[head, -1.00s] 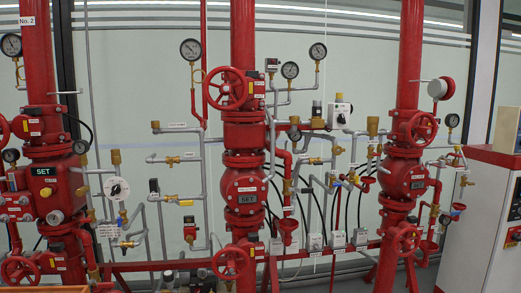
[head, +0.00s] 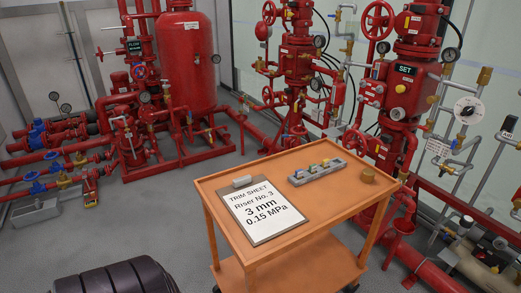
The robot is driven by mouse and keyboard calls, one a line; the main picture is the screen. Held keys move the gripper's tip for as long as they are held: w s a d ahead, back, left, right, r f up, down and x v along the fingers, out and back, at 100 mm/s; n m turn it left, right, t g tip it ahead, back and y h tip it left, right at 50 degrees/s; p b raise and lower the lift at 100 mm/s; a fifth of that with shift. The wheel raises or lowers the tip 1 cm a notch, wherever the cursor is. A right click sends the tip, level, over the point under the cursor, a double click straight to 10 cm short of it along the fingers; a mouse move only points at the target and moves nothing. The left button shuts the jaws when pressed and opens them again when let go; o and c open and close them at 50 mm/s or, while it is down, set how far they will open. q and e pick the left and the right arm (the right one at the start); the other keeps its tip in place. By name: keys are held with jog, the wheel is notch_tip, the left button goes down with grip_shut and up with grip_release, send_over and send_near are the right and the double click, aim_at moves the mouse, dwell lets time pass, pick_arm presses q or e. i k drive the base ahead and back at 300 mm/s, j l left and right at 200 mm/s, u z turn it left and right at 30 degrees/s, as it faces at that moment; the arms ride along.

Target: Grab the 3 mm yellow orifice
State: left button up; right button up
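A grey rack (head: 319,176) lies on the orange cart's top, towards its far right. Several small coloured pieces stand in it. A clipboard (head: 263,209) left of the rack holds a sheet reading "TRIM SHEET, Riser No. 3, 3 mm, 0.15 MPa". Neither of my grippers is in view.
The orange cart (head: 214,199) stands on open grey floor (head: 110,225). Red valve risers (head: 402,90) and pipes stand close behind and right. A red tank (head: 187,65) stands at the back left.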

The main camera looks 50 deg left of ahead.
aim_at(325, 163)
jog(key=u, duration=1.45)
jog(key=i+l+u, duration=0.1)
jog(key=l+u, duration=0.15)
jog(key=u, duration=0.2)
jog(key=i+l+u, duration=0.1)
jog(key=l+u, duration=0.2)
jog(key=u, duration=0.2)
jog(key=l+u, duration=0.3)
jog(key=u, duration=0.15)
